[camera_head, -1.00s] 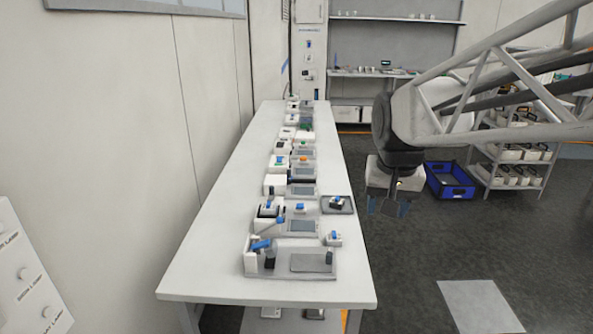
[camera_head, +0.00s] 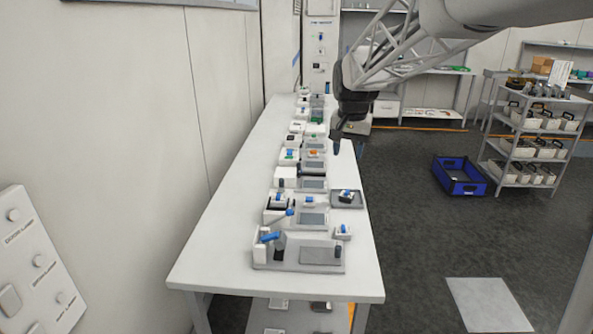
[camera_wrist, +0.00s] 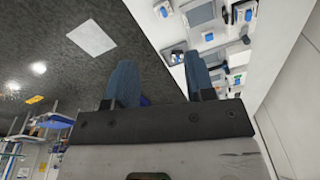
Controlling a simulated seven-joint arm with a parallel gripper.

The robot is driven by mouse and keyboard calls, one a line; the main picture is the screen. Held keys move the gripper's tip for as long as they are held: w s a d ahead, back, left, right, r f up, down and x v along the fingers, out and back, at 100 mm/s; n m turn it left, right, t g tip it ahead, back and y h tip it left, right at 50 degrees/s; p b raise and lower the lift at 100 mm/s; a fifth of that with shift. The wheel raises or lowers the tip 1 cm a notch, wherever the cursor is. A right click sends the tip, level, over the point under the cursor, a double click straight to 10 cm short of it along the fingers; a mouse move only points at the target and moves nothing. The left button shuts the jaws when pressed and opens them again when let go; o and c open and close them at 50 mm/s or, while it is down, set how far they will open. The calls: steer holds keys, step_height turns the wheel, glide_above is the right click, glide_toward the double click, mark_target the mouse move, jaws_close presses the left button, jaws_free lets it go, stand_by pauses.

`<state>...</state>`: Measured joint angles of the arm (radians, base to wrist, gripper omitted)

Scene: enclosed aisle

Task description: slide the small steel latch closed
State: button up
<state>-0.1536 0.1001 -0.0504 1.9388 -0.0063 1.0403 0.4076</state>
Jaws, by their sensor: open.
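I cannot make out the small steel latch for certain; several small fixtures with blue, green and orange parts stand in a row on the long white bench (camera_head: 215,265). My gripper (camera_head: 347,143) is near the bench's right edge in the head view, around the far half of the row. In the wrist view my gripper (camera_wrist: 162,85) has its two blue-grey fingers apart with nothing held between them. The fixtures show beyond the right finger there, apart from it.
A small dark tray (camera_head: 346,201) sits at the bench's right edge. A blue crate (camera_head: 459,177) lies on the floor to the right, beside a shelf rack (camera_head: 535,130) with bins. A wall is close on the left. The floor right of the bench is mostly open.

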steer(key=w+a+f+m, duration=0.1)
steer(key=w+a+f, duration=0.3)
steer(key=w, duration=0.5)
steer(key=w+a+f, duration=0.3)
steer(key=w+a, duration=0.2)
steer(key=w, duration=0.3)
steer(key=m+g, duration=0.1)
steer(key=m, duration=0.1)
glide_above(282, 179)
step_height(282, 179, down, 13)
steer(key=shift+s+d+f, duration=0.1)
steer(key=shift+s+f, duration=0.05)
steer(key=shift+w+a+f, duration=0.2)
steer(key=shift+a+f, duration=0.05)
steer(key=shift+f, duration=3.9)
jaws_close()
